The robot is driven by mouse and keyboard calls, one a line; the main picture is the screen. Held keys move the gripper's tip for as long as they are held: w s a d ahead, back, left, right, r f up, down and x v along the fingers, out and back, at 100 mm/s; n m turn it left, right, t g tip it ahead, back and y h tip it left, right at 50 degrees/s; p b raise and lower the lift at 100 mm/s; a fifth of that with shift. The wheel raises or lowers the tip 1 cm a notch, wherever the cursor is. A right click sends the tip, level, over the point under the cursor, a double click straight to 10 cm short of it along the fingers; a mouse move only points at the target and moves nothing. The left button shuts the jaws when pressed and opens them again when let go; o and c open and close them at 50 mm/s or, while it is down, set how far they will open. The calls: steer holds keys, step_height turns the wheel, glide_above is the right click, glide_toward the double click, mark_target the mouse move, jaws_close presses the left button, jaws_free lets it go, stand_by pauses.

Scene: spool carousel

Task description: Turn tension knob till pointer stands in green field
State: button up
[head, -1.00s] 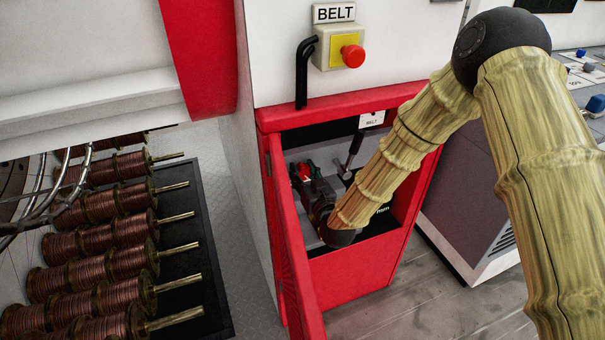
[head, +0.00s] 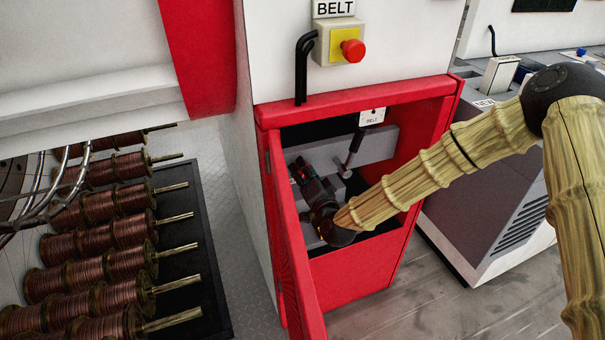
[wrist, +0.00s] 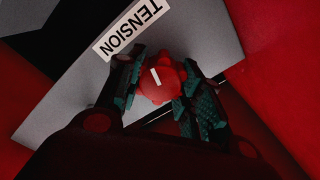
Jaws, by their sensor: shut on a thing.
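The red tension knob (wrist: 162,86) shows in the wrist view, with a white mark on its face. It sits below a white TENSION label (wrist: 130,27) on a grey plate. My gripper (wrist: 157,83) has one finger on each side of the knob and is shut on it. In the head view my gripper (head: 304,175) reaches into the open red cabinet (head: 360,277), and the knob is almost wholly hidden behind it. I cannot make out a pointer scale or a green field in either view.
The red cabinet door (head: 292,245) stands open to the left of my arm. A lever (head: 352,150) rises inside the cabinet, close to my wrist. A BELT box with a red button (head: 353,52) is above. Copper spools (head: 105,240) stand at the left.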

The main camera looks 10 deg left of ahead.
steer(key=shift+f+m, duration=0.1)
steer(key=shift+m, duration=0.7)
steer(key=o, duration=1)
steer(key=shift+o, duration=0.2)
steer(key=shift+s, duration=0.15)
steer(key=v, duration=1.2)
